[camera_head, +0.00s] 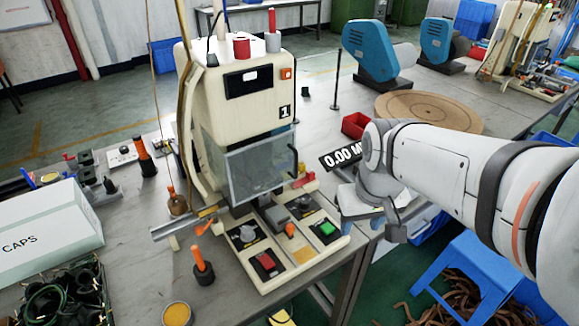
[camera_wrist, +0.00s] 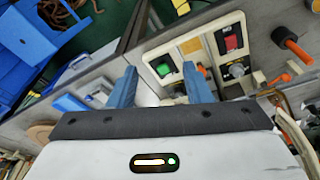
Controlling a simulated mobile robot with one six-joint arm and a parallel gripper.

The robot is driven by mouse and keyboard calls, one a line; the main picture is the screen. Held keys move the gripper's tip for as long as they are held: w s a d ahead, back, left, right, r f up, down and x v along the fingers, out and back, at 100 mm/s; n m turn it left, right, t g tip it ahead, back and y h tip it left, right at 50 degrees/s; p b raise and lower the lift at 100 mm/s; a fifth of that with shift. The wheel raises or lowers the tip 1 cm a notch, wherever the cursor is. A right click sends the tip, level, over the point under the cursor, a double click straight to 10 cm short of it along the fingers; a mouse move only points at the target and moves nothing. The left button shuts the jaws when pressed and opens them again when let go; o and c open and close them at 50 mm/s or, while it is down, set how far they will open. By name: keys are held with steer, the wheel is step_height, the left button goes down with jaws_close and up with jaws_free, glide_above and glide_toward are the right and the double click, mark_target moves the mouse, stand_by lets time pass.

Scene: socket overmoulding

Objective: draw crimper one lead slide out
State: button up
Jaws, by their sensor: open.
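Crimper one (camera_head: 250,110) is the cream machine marked 1 on the bench, with a clear guard (camera_head: 258,170) over its front. A silver rail (camera_head: 184,226) sticks out to its left, with an orange lever beside it. A grey block (camera_head: 279,217) with an orange knob (camera_head: 290,230) sits at the front between the panels; I cannot tell which part is the lead slide. My gripper (camera_wrist: 160,87) is open and empty, its blue fingers apart, with the green button (camera_wrist: 163,69) seen between them. In the head view my arm reaches in from the right, and its fingers are unclear.
The crimper's base has a green button (camera_head: 326,228) and a red switch (camera_head: 267,263). An orange-handled tool (camera_head: 202,266) stands left of it. A CAPS box (camera_head: 45,232) is at the far left.

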steer(key=w+a+f+n+g+b, duration=0.1)
steer(key=w+a+f+n+b, duration=0.15)
steer(key=w, duration=0.25)
steer(key=w+a+f+n+b, duration=0.1)
steer(key=w+a+f+n, duration=0.15)
steer(key=w+a, duration=0.2)
steer(key=n+g+b, duration=0.1)
steer(key=n+b, duration=0.1)
glide_toward(290, 225)
steer(key=shift+d+f, duration=0.2)
steer(key=shift+w+a+f+n, duration=0.1)
steer(key=shift+a+f+n, duration=0.15)
steer(key=shift+f+n, duration=0.05)
steer(key=shift+f, duration=0.4)
step_height(290, 225, down, 7)
steer(key=shift+r, duration=0.1)
steer(key=shift+c, duration=0.3)
jaws_close()
